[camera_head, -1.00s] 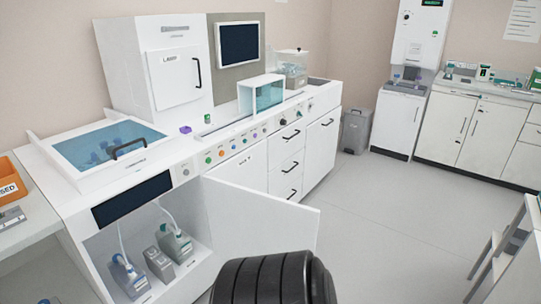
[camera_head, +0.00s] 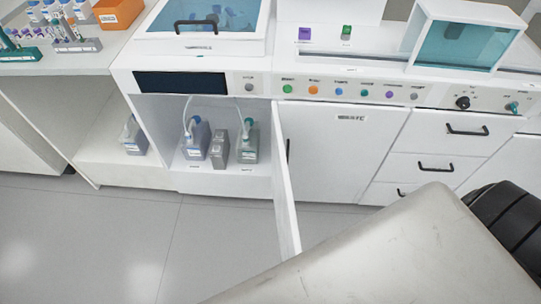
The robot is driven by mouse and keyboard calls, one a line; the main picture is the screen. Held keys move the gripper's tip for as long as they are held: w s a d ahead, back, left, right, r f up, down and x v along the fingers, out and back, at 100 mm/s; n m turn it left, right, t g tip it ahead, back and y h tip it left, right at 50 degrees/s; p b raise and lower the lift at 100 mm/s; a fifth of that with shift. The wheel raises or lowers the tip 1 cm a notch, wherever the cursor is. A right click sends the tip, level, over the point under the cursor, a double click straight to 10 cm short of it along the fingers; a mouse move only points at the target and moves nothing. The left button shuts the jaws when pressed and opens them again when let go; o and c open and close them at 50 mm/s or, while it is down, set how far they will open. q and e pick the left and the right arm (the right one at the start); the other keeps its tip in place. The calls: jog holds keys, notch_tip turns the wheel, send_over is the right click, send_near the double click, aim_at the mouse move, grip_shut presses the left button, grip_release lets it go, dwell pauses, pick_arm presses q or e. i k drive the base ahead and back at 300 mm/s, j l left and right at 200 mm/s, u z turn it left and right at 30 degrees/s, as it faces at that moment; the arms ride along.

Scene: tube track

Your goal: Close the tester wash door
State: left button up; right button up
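The tester wash door (camera_head: 287,190) is a white panel hinged at the right side of an open white compartment (camera_head: 173,183) under the dark display (camera_head: 180,84). The door stands open, swung out toward me and seen nearly edge-on. Inside the compartment are a grey bottle with a blue cap (camera_head: 197,142), a narrow grey container (camera_head: 219,150) and a grey bottle with a teal cap (camera_head: 247,143), with pale tubes. Neither of my grippers shows. A large part of my own arm fills the lower right and overlaps the view near the door's lower end.
A closed cabinet door (camera_head: 340,150) and white drawers (camera_head: 447,140) with black handles stand right of the compartment. A bench (camera_head: 75,60) with tube racks and an orange box (camera_head: 117,14) is at left. The grey floor (camera_head: 90,240) in front is clear at left.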

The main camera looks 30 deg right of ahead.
aim_at(289, 239)
jog(key=k+l, duration=0.1)
jog(key=l, duration=0.3)
jog(key=k+l, duration=0.1)
jog(key=l, duration=0.3)
jog(key=k+l, duration=0.1)
jog(key=l, duration=0.3)
